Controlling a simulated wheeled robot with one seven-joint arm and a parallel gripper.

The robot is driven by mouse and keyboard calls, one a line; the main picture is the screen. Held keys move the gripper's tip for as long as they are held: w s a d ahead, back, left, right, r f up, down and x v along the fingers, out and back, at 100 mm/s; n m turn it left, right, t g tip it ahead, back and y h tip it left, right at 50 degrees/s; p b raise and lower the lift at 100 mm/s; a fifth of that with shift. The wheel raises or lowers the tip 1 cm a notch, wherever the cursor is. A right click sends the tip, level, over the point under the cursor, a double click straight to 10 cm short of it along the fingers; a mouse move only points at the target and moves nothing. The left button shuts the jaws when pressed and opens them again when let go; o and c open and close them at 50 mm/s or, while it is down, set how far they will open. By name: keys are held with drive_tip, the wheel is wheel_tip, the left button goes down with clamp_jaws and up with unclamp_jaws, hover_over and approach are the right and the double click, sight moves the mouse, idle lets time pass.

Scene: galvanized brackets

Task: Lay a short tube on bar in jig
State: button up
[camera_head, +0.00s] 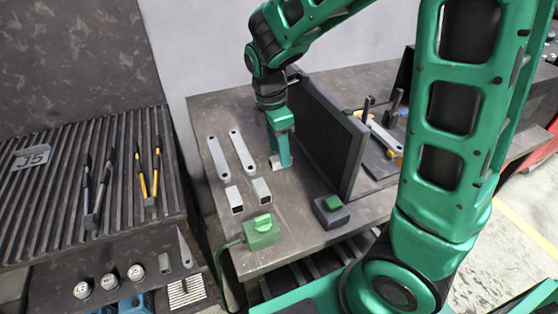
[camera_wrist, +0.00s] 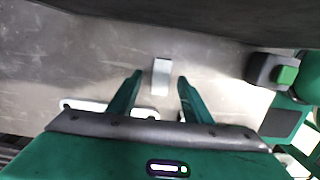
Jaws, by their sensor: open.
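My gripper (camera_head: 281,160) points down, open, low over the bench between the flat bars and the black panel. In the wrist view its two green fingers (camera_wrist: 158,90) stand apart, with a short pale tube (camera_wrist: 160,77) lying in line with the gap between them. No grip on it shows. In the head view the fingers mostly hide this tube. Two more short square tubes (camera_head: 234,199) (camera_head: 262,190) lie nearer the camera. Behind the panel, the jig (camera_head: 378,160) is partly hidden; a pale bar (camera_head: 385,136) shows there among yellow parts.
The upright black panel (camera_head: 335,135) stands between my gripper and the jig. Two flat holed bars (camera_head: 218,158) (camera_head: 242,152) lie to the left. A green box (camera_head: 262,232) and a black box with a green button (camera_head: 331,211) stand near the front edge.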

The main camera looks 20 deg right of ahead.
drive_tip(key=shift+s+d+f, duration=0.1)
drive_tip(key=shift+d+f, duration=0.05)
drive_tip(key=shift+f, duration=1.1)
clamp_jaws()
drive_tip(key=shift+r, duration=0.1)
